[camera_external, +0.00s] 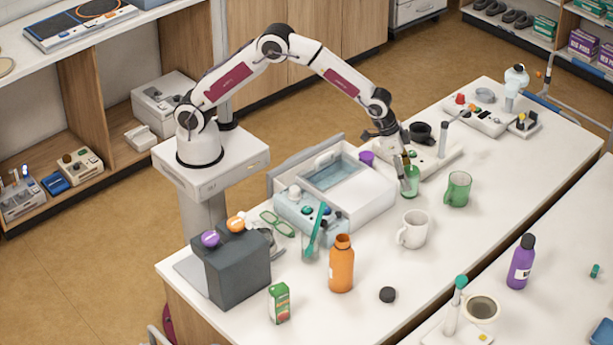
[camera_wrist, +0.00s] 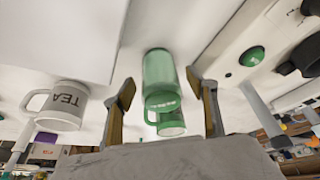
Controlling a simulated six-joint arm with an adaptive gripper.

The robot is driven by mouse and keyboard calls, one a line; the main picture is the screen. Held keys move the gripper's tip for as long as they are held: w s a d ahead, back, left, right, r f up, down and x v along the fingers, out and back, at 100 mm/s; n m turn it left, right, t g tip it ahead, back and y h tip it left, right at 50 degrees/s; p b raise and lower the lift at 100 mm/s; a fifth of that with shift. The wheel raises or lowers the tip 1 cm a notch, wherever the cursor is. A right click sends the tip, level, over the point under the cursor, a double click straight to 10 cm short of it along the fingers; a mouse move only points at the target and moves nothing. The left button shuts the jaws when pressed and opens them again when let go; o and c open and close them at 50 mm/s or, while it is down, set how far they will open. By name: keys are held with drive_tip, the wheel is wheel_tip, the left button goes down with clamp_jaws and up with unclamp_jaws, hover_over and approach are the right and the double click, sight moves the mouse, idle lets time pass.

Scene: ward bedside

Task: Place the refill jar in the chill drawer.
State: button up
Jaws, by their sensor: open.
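The refill jar appears to be the green translucent jar (camera_external: 413,182), upright on the white table. It also shows in the wrist view (camera_wrist: 159,68), between the two fingers. My gripper (camera_external: 405,184) is open and low at the jar, with a finger on either side of it in the wrist view (camera_wrist: 160,90). Gaps show between the jar and the fingers there, so it is not gripped. The chill drawer appears to be part of the white unit (camera_external: 372,207) left of the jar, with a pale-blue recess or window on top. I cannot tell how far it is open.
A green mug (camera_external: 458,190) stands right of the jar and a white mug (camera_external: 413,230) in front. An orange bottle (camera_external: 341,265), a dark cap (camera_external: 387,295) and a carton (camera_external: 279,303) stand nearer. A white panel with a dark cup (camera_external: 421,132) lies behind.

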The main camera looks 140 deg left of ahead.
drive_tip(key=v, duration=0.9)
idle(0.5)
drive_tip(key=s+d+r+m, duration=0.1)
drive_tip(key=s+d+r, duration=0.3)
drive_tip(key=d, duration=0.3)
drive_tip(key=s+d+r+m+t+h, duration=0.1)
drive_tip(key=s+d+r, duration=0.3)
drive_tip(key=d, duration=0.3)
drive_tip(key=s+d+r+m, duration=0.1)
drive_tip(key=s+d+r, duration=0.3)
drive_tip(key=d, duration=0.3)
drive_tip(key=s+d+f+m+h, duration=0.1)
drive_tip(key=s+d+m, duration=0.1)
drive_tip(key=s+d, duration=0.4)
drive_tip(key=s+d+f+m, duration=0.1)
drive_tip(key=s+d, duration=0.6)
drive_tip(key=s, duration=0.7)
drive_tip(key=shift+s+f+m+t+h, duration=0.3)
drive_tip(key=shift+s+m+t+h, duration=0.1)
drive_tip(key=shift+m, duration=0.2)
